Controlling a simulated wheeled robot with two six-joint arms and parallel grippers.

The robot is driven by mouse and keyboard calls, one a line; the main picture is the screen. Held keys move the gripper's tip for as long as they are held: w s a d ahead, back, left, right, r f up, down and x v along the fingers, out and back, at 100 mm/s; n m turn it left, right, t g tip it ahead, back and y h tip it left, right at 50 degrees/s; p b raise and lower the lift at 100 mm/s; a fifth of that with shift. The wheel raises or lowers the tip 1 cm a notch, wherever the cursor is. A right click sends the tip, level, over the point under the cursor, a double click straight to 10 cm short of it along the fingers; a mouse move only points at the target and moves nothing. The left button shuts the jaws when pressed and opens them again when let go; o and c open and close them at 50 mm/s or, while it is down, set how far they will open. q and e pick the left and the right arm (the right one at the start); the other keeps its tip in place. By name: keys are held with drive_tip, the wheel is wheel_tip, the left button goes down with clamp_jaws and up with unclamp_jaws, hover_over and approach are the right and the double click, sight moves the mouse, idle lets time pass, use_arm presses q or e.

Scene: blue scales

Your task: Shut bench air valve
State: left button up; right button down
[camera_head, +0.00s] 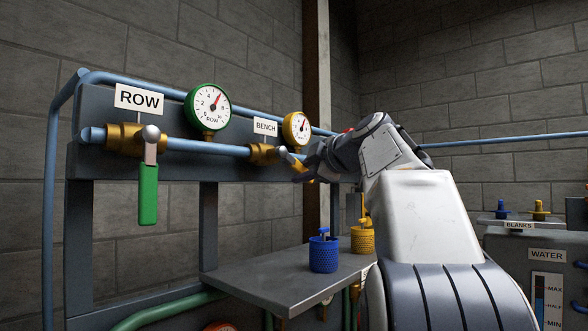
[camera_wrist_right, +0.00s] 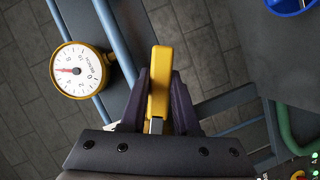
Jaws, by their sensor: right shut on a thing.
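The bench air valve is a brass body (camera_head: 262,154) on the blue pipe, under the BENCH sign (camera_head: 265,128). Its yellow handle (camera_wrist_right: 160,75) lies between the two dark fingers of my right gripper in the right wrist view, with its end sticking out past them. In the head view my right gripper (camera_head: 303,166) is at the valve, shut on the handle, and its wrist hides most of it. The yellow-rimmed bench gauge (camera_head: 296,128) also shows in the wrist view (camera_wrist_right: 78,71), its red needle well off zero. My left gripper is not in view.
The ROW valve with a green handle (camera_head: 148,194) hanging down and a green gauge (camera_head: 208,107) are at left. Below, a grey shelf (camera_head: 255,283) bears a blue basket (camera_head: 323,255) and a yellow one (camera_head: 362,240). A WATER cabinet (camera_head: 545,255) stands at right.

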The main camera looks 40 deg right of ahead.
drive_tip(key=s+a+f+m+g+y, duration=0.1)
drive_tip(key=a+f+m+g+y, duration=0.2)
drive_tip(key=m, duration=0.6)
drive_tip(key=shift+s+a+f+y, duration=0.4)
drive_tip(key=shift+a+f+y, duration=0.45)
drive_tip(key=shift+a, duration=1.05)
drive_tip(key=shift+r, duration=0.15)
drive_tip(key=c, duration=0.6)
unclamp_jaws()
drive_tip(key=shift+c, duration=0.2)
drive_tip(key=v, duration=1)
drive_tip(key=shift+s+d, duration=0.2)
